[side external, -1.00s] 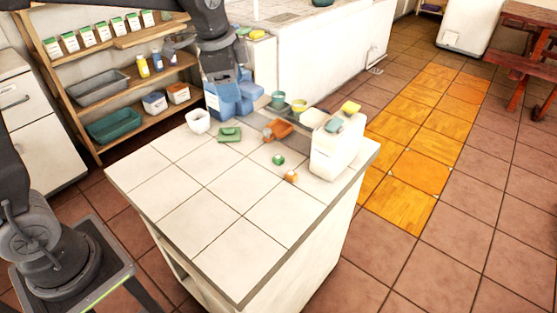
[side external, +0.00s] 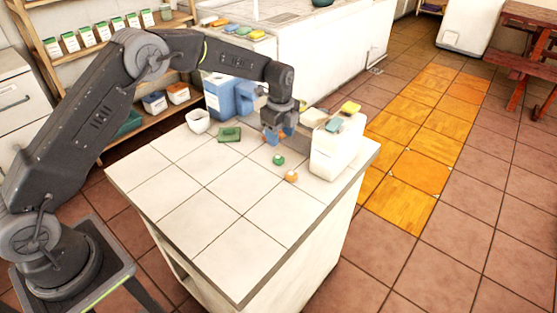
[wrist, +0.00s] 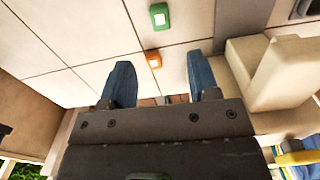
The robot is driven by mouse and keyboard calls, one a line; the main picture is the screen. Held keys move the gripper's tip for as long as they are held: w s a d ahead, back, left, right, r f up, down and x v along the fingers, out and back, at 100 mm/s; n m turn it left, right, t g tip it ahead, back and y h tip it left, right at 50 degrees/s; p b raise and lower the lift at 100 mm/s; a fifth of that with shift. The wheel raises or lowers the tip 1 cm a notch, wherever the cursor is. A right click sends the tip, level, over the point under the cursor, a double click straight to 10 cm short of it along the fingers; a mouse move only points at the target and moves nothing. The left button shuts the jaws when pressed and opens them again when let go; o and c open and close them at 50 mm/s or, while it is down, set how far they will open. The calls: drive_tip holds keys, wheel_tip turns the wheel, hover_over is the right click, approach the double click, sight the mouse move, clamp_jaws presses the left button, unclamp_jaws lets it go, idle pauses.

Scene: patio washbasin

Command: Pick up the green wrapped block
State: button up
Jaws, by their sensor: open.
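The small green wrapped block (side external: 278,160), with a pale patch on its face, lies on the white tiled counter (side external: 190,200). It also shows near the top of the wrist view (wrist: 159,15). A small orange block (side external: 291,176) lies near it, and in the wrist view it (wrist: 154,58) is closer to my fingers. My gripper (side external: 277,138) points down above the counter, with blue fingers apart and nothing between them. In the wrist view my gripper (wrist: 159,75) has the green block beyond its fingertips, not between them.
A white container (side external: 335,152) with a yellow sponge (side external: 350,107) and a grey-green one (side external: 334,124) on top stands close right of my gripper. A green dish (side external: 229,135), white bowl (side external: 198,121) and blue bin (side external: 221,97) stand behind left. The counter's front is clear.

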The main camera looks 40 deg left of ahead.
sight(280, 158)
wheel_tip(280, 158, down, 9)
drive_tip(key=shift+w+a+r, duration=0.1)
drive_tip(key=shift+a, duration=0.05)
idle(0.4)
drive_tip(key=c, duration=1)
drive_tip(key=shift+r, duration=0.1)
